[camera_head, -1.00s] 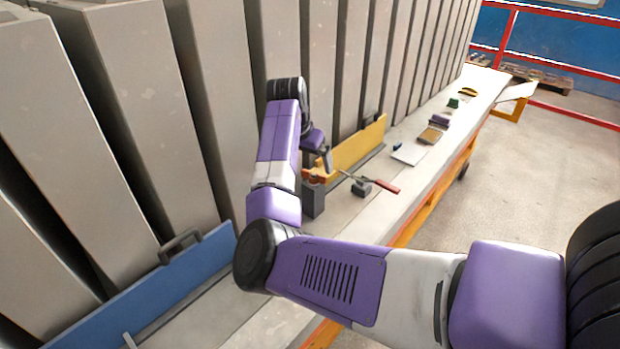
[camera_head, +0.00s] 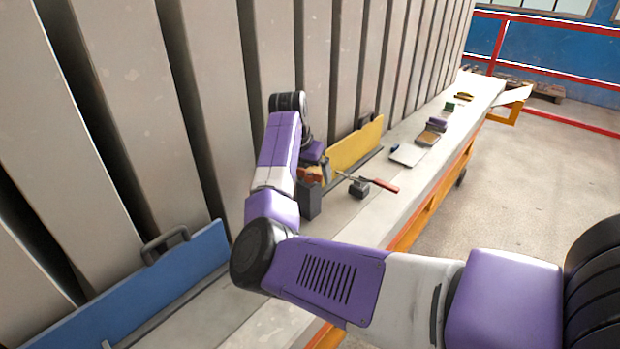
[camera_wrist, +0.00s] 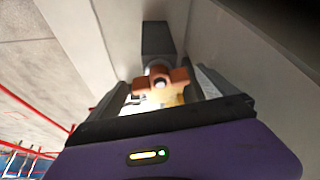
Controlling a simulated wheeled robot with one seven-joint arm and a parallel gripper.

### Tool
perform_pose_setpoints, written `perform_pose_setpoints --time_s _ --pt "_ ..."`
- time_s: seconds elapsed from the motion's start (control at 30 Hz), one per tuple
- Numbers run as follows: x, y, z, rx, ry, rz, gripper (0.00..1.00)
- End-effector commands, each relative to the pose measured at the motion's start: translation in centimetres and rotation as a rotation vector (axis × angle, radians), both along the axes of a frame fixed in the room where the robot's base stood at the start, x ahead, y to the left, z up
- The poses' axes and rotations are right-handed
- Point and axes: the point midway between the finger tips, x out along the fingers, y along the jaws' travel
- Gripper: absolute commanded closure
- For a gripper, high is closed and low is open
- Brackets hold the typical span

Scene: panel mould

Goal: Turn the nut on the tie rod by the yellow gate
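The copper-coloured nut (camera_head: 312,174) with stubby wings sits by the near end of the yellow gate (camera_head: 356,146). In the wrist view the nut (camera_wrist: 160,83) shows a round hole or rod end at its centre, in front of a dark grey block (camera_wrist: 157,40). The block (camera_head: 309,201) also stands below the nut in the head view. My gripper (camera_wrist: 160,88) has its two dark fingers spread, one on each side of the nut. Narrow gaps seem to show between fingers and nut. Most of the tie rod is hidden.
Tall grey panels stand along the left. A blue gate (camera_head: 165,285) with a handle lies nearer. A red-handled tool (camera_head: 383,185) rests on a small dark block (camera_head: 358,188); a white sheet (camera_head: 407,155) and several small items lie farther along the ledge.

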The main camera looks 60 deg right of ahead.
Motion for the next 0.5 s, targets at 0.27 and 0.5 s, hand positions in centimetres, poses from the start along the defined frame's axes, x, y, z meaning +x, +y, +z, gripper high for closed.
perform_pose_setpoints --time_s 0.27,0.5 --pt "-0.02 0.01 -0.02 0.0 0.001 0.0 0.61" --pt "-0.23 0.0 0.41 0.001 0.003 0.076 0.71"
